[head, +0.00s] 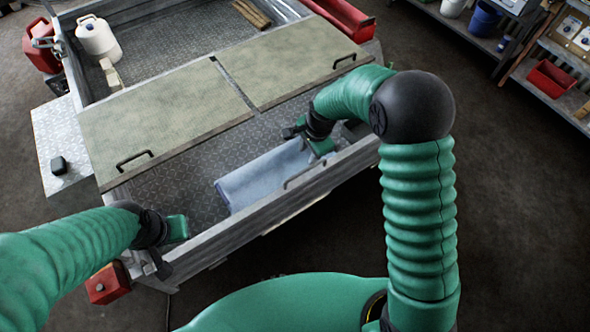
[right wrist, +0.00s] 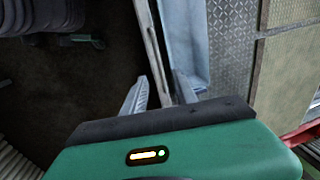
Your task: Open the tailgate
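The tailgate (head: 255,213) is a grey metal panel along the near edge of the cargo bed. It looks upright, with a bar handle (head: 299,176) near its middle. My right gripper reaches over its right part in the head view. In the right wrist view the right gripper (right wrist: 162,92) is open, one finger on each side of the tailgate's edge (right wrist: 154,55); I cannot tell whether they touch it. My left gripper (head: 168,246) is by the tailgate's left end; its fingers are too unclear to tell their state. The right end is partly hidden by my arm.
A folded blue cloth (head: 262,178) lies in the bed just inside the tailgate. Two tan lids (head: 160,115) with handles cover the middle. A white jug (head: 98,38) stands at the back left. A red block (head: 107,283) sits at the near left corner. Shelves (head: 560,85) stand right.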

